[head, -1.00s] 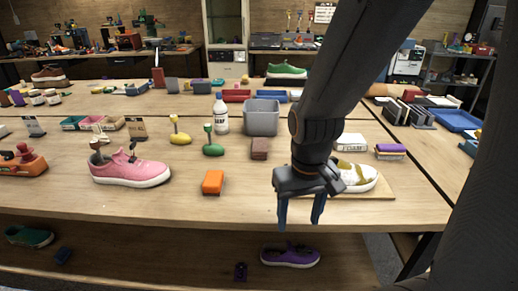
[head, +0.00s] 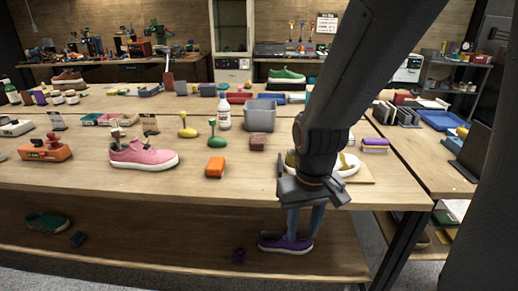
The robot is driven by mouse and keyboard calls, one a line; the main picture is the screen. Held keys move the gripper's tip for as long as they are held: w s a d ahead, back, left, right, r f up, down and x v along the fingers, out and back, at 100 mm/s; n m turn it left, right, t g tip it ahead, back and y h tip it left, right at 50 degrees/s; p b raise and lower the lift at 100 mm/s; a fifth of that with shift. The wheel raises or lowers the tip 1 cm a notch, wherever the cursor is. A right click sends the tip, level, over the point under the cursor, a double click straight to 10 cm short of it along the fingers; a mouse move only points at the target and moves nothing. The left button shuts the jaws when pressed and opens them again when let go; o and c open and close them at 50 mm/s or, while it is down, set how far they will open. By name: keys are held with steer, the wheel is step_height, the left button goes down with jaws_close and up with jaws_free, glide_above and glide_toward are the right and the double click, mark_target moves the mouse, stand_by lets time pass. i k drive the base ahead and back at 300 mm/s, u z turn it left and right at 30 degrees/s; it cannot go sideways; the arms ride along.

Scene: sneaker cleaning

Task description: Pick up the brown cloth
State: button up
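A small brown block-like item (head: 257,143) lies on the front table, right of the green brush and in front of the grey bin. It may be the folded brown cloth; it is too small to be sure. My gripper (head: 304,224) hangs in front of the table's front edge, right of and nearer than the brown item. Its two bluish fingers point down with a gap between them and hold nothing. They overlap the purple shoe (head: 286,244) on the lower shelf in the picture. My arm hides part of a white and yellow sneaker (head: 346,166).
An orange block (head: 215,167), a pink sneaker (head: 143,155), a green brush (head: 217,141), a white bottle (head: 223,112) and a grey bin (head: 260,117) stand around the brown item. The sneaker's board (head: 364,178) is to the right. The front table strip (head: 150,188) is mostly clear.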

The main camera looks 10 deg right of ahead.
mark_target(258, 139)
steer(key=z, duration=0.8)
steer(key=i, duration=0.6)
steer(key=u, duration=0.45)
